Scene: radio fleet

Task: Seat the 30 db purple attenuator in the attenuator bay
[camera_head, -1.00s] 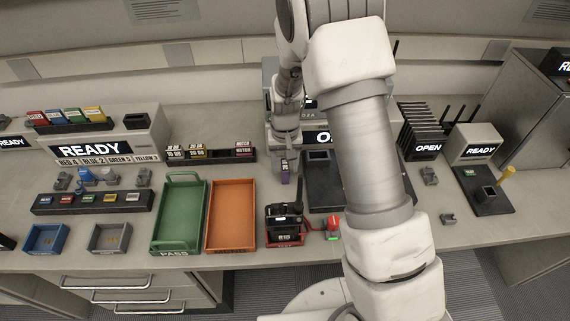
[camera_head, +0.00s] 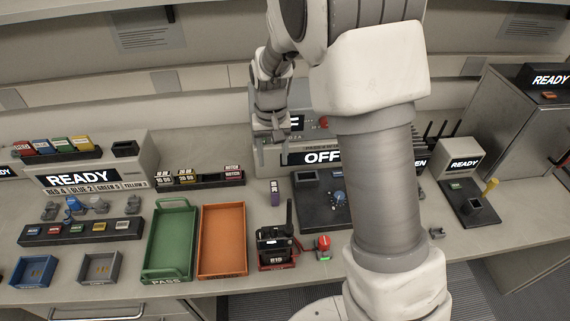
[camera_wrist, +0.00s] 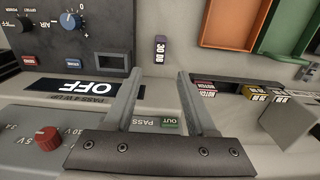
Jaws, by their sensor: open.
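The purple attenuator (camera_head: 275,192) is on the bench between the attenuator rack and the black panel. In the wrist view the purple attenuator (camera_wrist: 160,48) shows its white "30 DB" label and lies beyond my fingertips, roughly in line with the gap between them. My gripper (camera_head: 272,142) is above and behind it, apart from it. The wrist view shows my gripper (camera_wrist: 158,75) open and empty. A square recess, seemingly the attenuator bay (camera_head: 306,176), is on the black panel right of the attenuator; it also shows in the wrist view (camera_wrist: 113,62) and looks empty.
The rack (camera_head: 205,182) of labelled modules stands left of the attenuator. Green (camera_head: 170,240) and orange (camera_head: 222,241) trays and a radio (camera_head: 272,246) lie nearer the front. A tester reading "OFF" (camera_head: 322,157) stands behind the panel. My arm hides part of the bench.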

